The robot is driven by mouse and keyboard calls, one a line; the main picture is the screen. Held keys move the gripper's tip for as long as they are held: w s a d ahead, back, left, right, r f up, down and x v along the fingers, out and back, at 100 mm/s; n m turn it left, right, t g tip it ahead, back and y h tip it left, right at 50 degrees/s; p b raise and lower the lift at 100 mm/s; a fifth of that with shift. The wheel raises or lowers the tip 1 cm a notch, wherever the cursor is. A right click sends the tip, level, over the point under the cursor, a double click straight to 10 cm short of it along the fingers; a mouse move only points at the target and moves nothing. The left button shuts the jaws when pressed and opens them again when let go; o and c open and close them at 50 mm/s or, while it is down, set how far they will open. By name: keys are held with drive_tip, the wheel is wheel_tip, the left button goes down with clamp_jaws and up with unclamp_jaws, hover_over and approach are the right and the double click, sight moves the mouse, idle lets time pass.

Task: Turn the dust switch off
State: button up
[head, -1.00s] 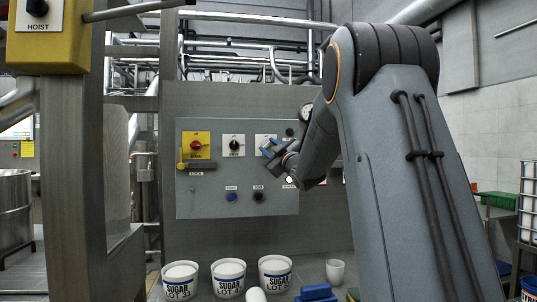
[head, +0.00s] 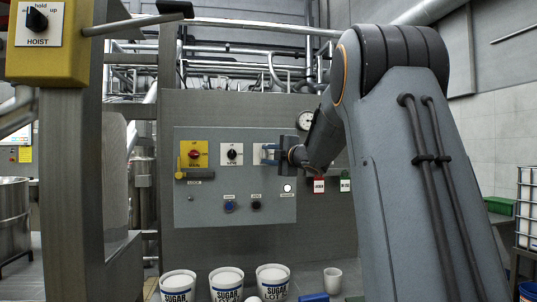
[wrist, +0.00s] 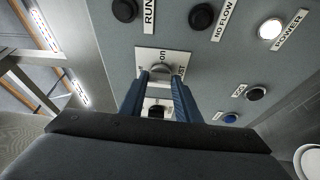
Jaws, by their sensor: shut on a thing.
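The dust switch is a rotary knob (wrist: 159,71) on a white plate (wrist: 147,54), seen in the wrist view. The plate bears the word "on" and a partly hidden name. My gripper (wrist: 159,84) has its two blue fingers on either side of the knob and is shut on it. The pointer's setting is hard to tell between the fingers. In the head view my gripper (head: 270,153) is at the upper right of the grey control panel (head: 240,212) and hides most of the switch.
To its left are a white plate with a black switch (head: 232,154) and a yellow plate with a red switch (head: 194,154). Below are a blue button (head: 229,205), a black button (head: 256,205) and a lit white lamp (head: 287,188). Sugar tubs (head: 226,283) stand in front.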

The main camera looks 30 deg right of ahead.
drive_tip(key=shift+n, duration=0.3)
idle(0.4)
drive_tip(key=o, duration=1)
drive_tip(key=shift+o, duration=0.2)
drive_tip(key=shift+s, duration=0.15)
drive_tip(key=s+d+b, duration=0.1)
drive_tip(key=s, duration=0.6)
drive_tip(key=shift+s, duration=0.25)
